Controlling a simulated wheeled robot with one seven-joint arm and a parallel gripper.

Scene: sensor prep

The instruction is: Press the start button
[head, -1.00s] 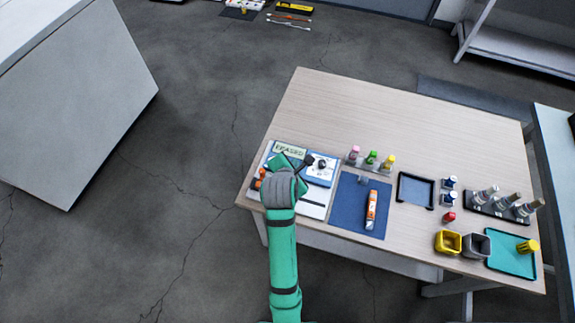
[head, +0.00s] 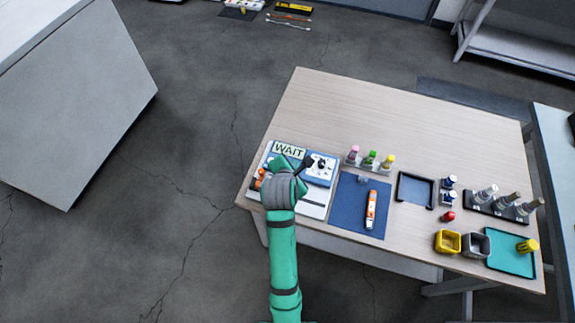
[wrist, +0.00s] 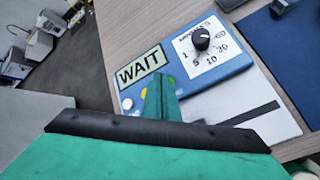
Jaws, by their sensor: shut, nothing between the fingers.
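The blue and white control device (head: 318,181) lies at the table's left end, partly hidden by my arm. Its display (head: 289,150) reads WAIT, also clear in the wrist view (wrist: 142,66). In the wrist view, a black dial knob (wrist: 200,39) sits on a numbered white panel. My gripper (wrist: 159,80) is shut and empty, with its fingertips over the blue face just below the display. A small pale round button (wrist: 127,103) shows left of the fingers. A bit of yellow shows at the fingers; contact there is unclear. No start label is readable.
Right of the device lies a blue mat (head: 350,207) with an orange and white tool (head: 371,210). Behind it stand several capped bottles (head: 371,159). A dark tray (head: 415,190) and yellow bin (head: 448,242) are farther right. The table's back (head: 370,110) is clear.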

